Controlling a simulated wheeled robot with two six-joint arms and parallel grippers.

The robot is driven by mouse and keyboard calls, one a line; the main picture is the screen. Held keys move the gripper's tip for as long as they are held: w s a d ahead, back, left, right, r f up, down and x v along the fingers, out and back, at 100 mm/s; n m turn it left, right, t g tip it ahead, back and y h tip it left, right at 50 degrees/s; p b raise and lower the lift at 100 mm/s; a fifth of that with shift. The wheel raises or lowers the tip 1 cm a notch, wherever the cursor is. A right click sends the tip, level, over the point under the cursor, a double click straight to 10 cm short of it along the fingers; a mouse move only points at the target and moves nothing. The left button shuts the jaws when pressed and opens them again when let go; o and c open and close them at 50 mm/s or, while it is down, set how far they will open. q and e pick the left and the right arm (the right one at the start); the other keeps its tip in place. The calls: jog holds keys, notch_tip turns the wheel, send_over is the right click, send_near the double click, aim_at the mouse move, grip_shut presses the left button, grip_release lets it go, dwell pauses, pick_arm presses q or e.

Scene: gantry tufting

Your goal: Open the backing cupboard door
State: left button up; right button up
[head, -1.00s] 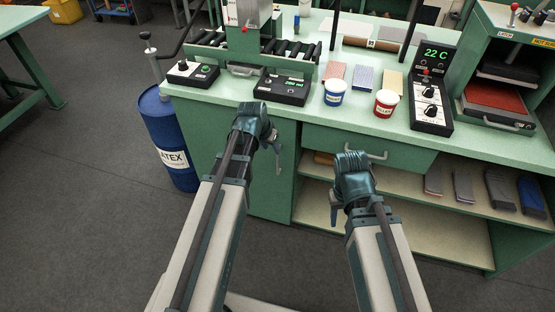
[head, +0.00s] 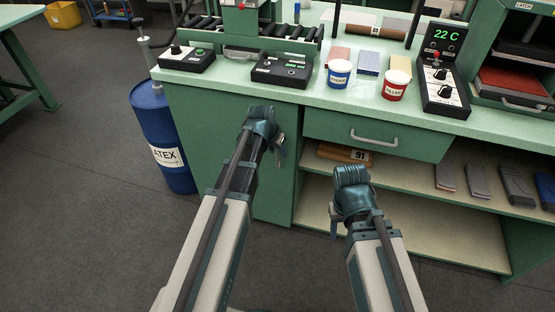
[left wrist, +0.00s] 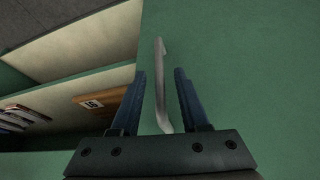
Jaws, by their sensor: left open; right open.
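The green cupboard door (head: 205,130) is below the left of the bench and looks shut. Its upright grey bar handle (left wrist: 160,75) shows in the left wrist view, between the two fingers of my open left gripper (left wrist: 160,95), with gaps on both sides. In the head view my left gripper (head: 279,152) is at the door's right part and covers most of the handle. My right gripper (head: 338,218) hangs open and empty in front of the open shelves, away from the door.
A green drawer (head: 380,135) with a bar handle is right of the door. A blue latex drum (head: 165,140) stands left of the bench. Dark floor (head: 90,200) is clear at the left.

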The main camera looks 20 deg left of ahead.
pick_arm(q)
jog(key=shift+w+f, duration=0.2)
jog(key=shift+f, duration=0.35)
jog(key=shift+c, duration=0.2)
grip_shut()
dwell(0.9)
